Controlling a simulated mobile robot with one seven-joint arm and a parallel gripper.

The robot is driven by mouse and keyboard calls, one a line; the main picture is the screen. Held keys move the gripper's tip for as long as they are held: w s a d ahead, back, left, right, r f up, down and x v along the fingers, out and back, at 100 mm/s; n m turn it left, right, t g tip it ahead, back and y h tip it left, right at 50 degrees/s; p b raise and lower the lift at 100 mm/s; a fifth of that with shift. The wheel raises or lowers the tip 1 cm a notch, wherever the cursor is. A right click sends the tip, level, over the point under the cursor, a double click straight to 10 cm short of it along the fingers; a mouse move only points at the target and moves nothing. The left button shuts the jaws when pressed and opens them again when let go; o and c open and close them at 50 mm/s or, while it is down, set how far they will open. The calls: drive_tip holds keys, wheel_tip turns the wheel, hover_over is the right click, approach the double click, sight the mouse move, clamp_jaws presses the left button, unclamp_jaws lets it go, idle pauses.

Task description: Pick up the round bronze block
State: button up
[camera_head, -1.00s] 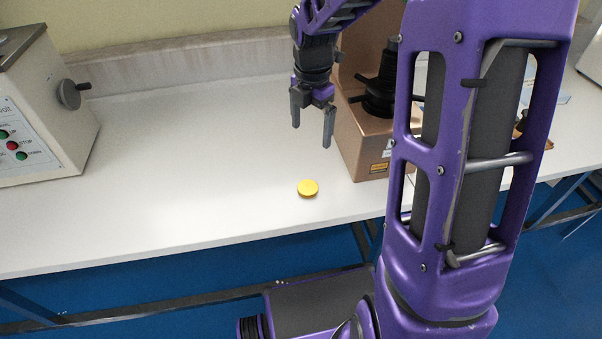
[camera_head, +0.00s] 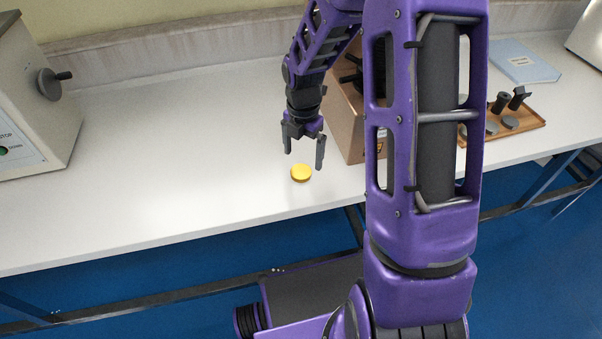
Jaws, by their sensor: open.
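The round bronze block (camera_head: 301,173) is a small yellow-gold disc lying flat on the white bench top, near its front edge. My gripper (camera_head: 303,160) points downward with its two dark fingers spread and nothing between them. Its fingertips appear just above and behind the disc in the picture. I cannot tell the exact height gap. The disc is fully visible.
A brown tester (camera_head: 346,125) stands right of my gripper, partly hidden by my arm. A grey tester (camera_head: 40,110) with a side knob stands at left. A wooden tray (camera_head: 530,122) with dark parts and a blue folder (camera_head: 525,62) lie at right. The bench (camera_head: 170,150) between the testers is clear.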

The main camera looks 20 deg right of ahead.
sight(301, 171)
drive_tip(key=f, duration=0.5)
drive_tip(key=shift+a+b, duration=0.3)
drive_tip(key=shift+b, duration=0.1)
drive_tip(key=shift+r, duration=0.1)
clamp_jaws()
